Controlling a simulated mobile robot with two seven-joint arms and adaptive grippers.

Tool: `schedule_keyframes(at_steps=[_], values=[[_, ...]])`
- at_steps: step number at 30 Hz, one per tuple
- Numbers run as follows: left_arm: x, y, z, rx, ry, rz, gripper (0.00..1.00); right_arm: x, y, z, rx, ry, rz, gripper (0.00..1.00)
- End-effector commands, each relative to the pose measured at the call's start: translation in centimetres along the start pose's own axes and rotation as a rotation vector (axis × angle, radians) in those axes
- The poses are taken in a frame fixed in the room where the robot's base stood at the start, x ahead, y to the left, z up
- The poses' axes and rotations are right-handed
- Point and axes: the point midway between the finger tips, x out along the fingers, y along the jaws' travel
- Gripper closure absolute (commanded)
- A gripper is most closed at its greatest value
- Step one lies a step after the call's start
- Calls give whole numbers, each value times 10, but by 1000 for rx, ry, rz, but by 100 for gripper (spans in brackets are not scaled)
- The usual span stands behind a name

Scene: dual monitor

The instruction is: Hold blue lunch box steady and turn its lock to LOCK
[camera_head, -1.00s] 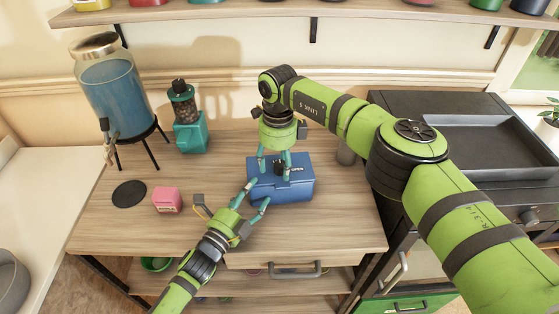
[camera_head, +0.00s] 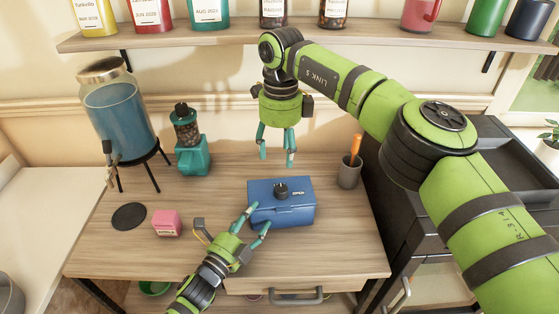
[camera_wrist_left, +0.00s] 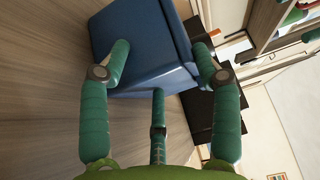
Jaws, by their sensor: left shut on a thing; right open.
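The blue lunch box (camera_head: 290,211) sits on the wooden counter, with a round black lock knob (camera_head: 281,190) on its lid. A small label next to the knob seems to read OPEN. My left gripper (camera_head: 256,226) is shut on the box's left front corner. In the left wrist view its fingers (camera_wrist_left: 160,75) lie around the blue box (camera_wrist_left: 145,40). My right gripper (camera_head: 276,158) is open and empty, pointing down above and behind the knob, clear of it.
A pink cube-like object (camera_head: 167,223) and a dark round coaster (camera_head: 129,216) lie to the left. A teal grinder (camera_head: 191,150) and a drink dispenser (camera_head: 120,115) stand behind. A grey cup (camera_head: 349,172) stands right of the box. A shelf (camera_head: 300,36) with jars runs above.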

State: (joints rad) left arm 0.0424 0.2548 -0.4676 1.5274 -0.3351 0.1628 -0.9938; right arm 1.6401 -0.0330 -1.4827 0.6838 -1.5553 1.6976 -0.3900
Motion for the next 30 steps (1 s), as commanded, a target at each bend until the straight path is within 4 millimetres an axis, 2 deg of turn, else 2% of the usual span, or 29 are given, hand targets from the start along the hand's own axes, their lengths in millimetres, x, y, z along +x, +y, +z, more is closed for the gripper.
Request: schedule_keyframes(at_steps=[1, 12, 13, 14, 15, 30], values=[[-5, 16, -2, -2, -3, 37, 90, -1, 0, 0, 0, 0, 0, 43], [-5, 16, -2, -2, -3, 37, 90, -2, 0, 0, 0, 1, 0, 43], [-5, 16, -2, -2, -3, 37, 25, -2, 0, 0, 0, 1, 0, 43], [-5, 16, -2, -1, -4, 37, 13, -2, 0, 0, 0, 1, 0, 43], [-5, 16, -1, -2, -4, 37, 9, -2, 0, 0, 0, 1, 0, 43], [-3, 12, 0, -2, -6, 27, 9, -2, 0, 0, 0, 1, 0, 43]])
